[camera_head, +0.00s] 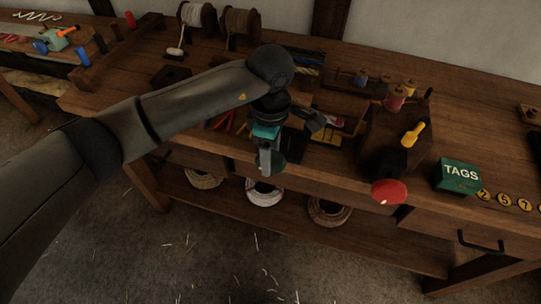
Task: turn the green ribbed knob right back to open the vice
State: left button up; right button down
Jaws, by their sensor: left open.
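A teal vice (266,132) is at the front edge of the bench, largely hidden under my left wrist. A dark green round piece (277,163), which looks like the green knob, shows low at the vice's front; its ribs are too small to make out. My left gripper (288,140) hangs over the vice from above. It is open, and I see nothing held in it. Whether it touches the knob I cannot tell. My right gripper is not in view.
A dark block with a red round knob (388,191) and a yellow handle (413,135) stands to the right. A green TAGS box (460,176) is farther right. Spools (240,24) stand at the back. Rope coils (264,192) lie on the shelf below.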

pick_arm(q)
jog(key=shift+f, duration=0.3)
grip_shut()
dwell(0.4)
